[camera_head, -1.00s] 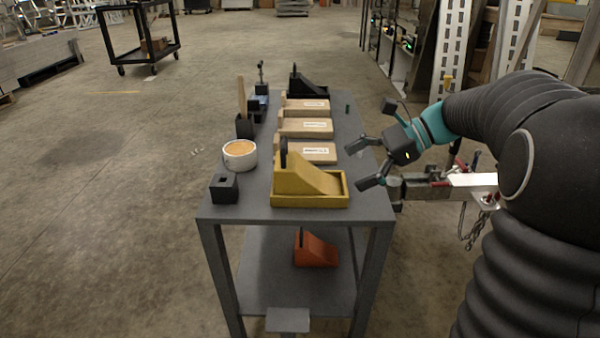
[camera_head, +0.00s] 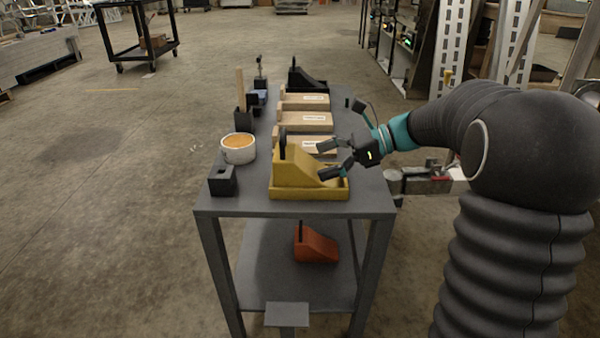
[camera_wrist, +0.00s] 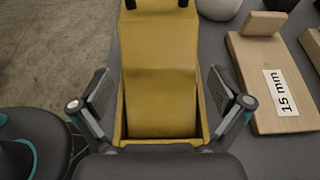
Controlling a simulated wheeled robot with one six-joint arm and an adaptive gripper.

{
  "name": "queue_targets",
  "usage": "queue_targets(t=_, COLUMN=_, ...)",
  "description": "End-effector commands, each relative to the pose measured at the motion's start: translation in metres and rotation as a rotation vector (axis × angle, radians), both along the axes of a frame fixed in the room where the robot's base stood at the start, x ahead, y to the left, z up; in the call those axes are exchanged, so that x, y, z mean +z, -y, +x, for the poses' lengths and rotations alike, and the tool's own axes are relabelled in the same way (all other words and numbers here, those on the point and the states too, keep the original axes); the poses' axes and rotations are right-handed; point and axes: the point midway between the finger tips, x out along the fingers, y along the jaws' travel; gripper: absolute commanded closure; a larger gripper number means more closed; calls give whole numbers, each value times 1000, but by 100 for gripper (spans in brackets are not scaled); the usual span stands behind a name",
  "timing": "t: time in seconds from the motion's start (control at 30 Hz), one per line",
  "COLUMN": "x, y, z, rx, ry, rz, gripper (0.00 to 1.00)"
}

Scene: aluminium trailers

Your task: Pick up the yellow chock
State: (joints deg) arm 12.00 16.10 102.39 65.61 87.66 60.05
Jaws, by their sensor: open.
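The yellow chock (camera_head: 300,168) sits in a shallow yellow tray (camera_head: 308,194) at the near end of the grey table. It is wedge-shaped, with a black upright piece at its tall left end. In the wrist view the chock (camera_wrist: 160,75) fills the middle, its slope running away from me. My gripper (camera_head: 324,161) is open at the right, low end of the chock. In the wrist view the fingers of my gripper (camera_wrist: 160,103) stand on either side of the chock and tray, apart from each other, with nothing held.
Wooden blocks (camera_head: 305,121) with labels lie behind the chock; one (camera_wrist: 265,85) reads 15 mm. A white round container (camera_head: 238,150) and a black block (camera_head: 223,181) stand left. A black chock (camera_head: 306,80) is at the far end. An orange chock (camera_head: 315,245) lies on the lower shelf.

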Motion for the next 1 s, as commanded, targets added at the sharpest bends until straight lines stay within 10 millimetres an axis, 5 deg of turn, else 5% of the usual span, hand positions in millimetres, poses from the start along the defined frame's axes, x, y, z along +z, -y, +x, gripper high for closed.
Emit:
queue_targets(t=0.4, x=-18, y=-44, z=0, rx=2, ry=0, rz=0, gripper=0)
queue_targets(t=0.67, x=-19, y=-47, z=1, rx=0, ry=1, rz=-1, gripper=0)
queue_targets(t=0.97, x=-19, y=-47, z=1, rx=1, ry=1, rz=-1, gripper=72)
queue_targets(t=1.0, x=-18, y=-47, z=1, rx=1, ry=2, rz=0, gripper=75)
